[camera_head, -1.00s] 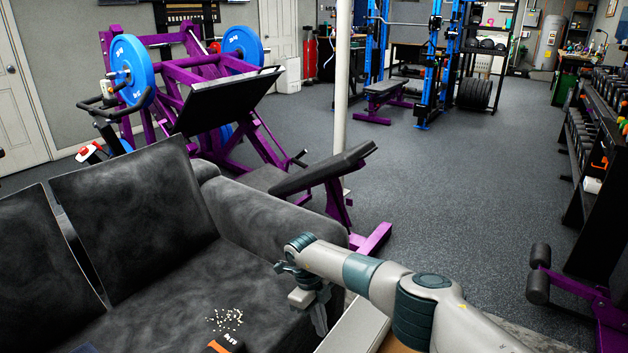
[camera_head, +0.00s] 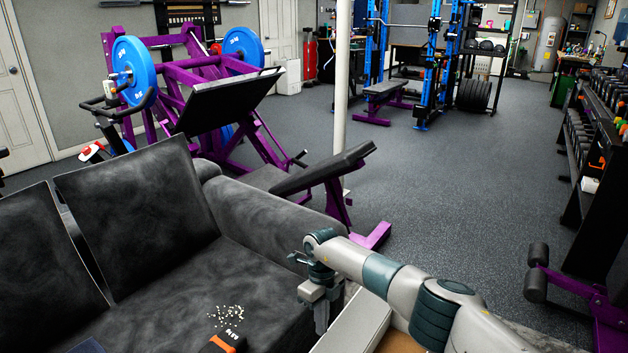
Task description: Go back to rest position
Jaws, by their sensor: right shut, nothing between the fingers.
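My right gripper (camera_head: 321,318) hangs pointing down at the bottom centre, at the end of my right arm, which comes in from the lower right. It is shut with nothing in it. It is beside the front right part of the dark grey sofa (camera_head: 262,262), near the pale box-like surface (camera_head: 352,330). My left gripper and arm are not in view.
On the sofa seat lie a scatter of small pale bits (camera_head: 227,314) and a black-and-orange item (camera_head: 224,344). A purple leg press (camera_head: 180,65) stands behind the sofa. A dumbbell rack (camera_head: 590,140) lines the right. The grey floor (camera_head: 450,180) between is open.

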